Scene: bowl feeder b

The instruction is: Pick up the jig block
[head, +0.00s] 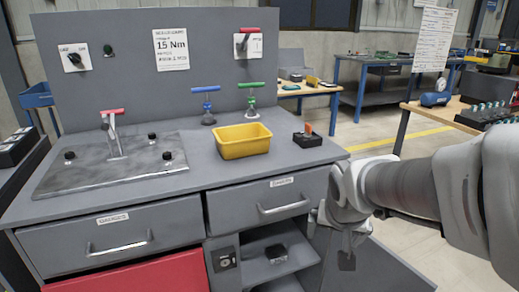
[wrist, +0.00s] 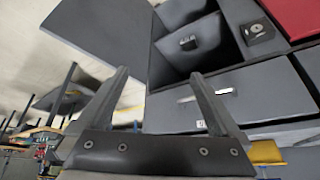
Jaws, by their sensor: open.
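A small dark block (head: 276,253), which looks like the jig block, sits on the shelf of an open compartment (head: 262,243) under the right drawer. In the wrist view the block (wrist: 188,42) shows inside the compartment, beyond my fingertips. Its details are too small to tell. My gripper (wrist: 159,75) is open, with nothing between its fingers. In the head view my gripper (head: 346,255) hangs to the right of the compartment, in front of the bench's right side, apart from the block.
A grey door panel (head: 378,262) stands open right of the compartment; it also shows in the wrist view (wrist: 98,35). The right drawer (head: 273,202) with its handle is shut above. A yellow bin (head: 242,142) and a black holder (head: 307,140) stand on the bench top. A red drawer (head: 140,277) is at lower left.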

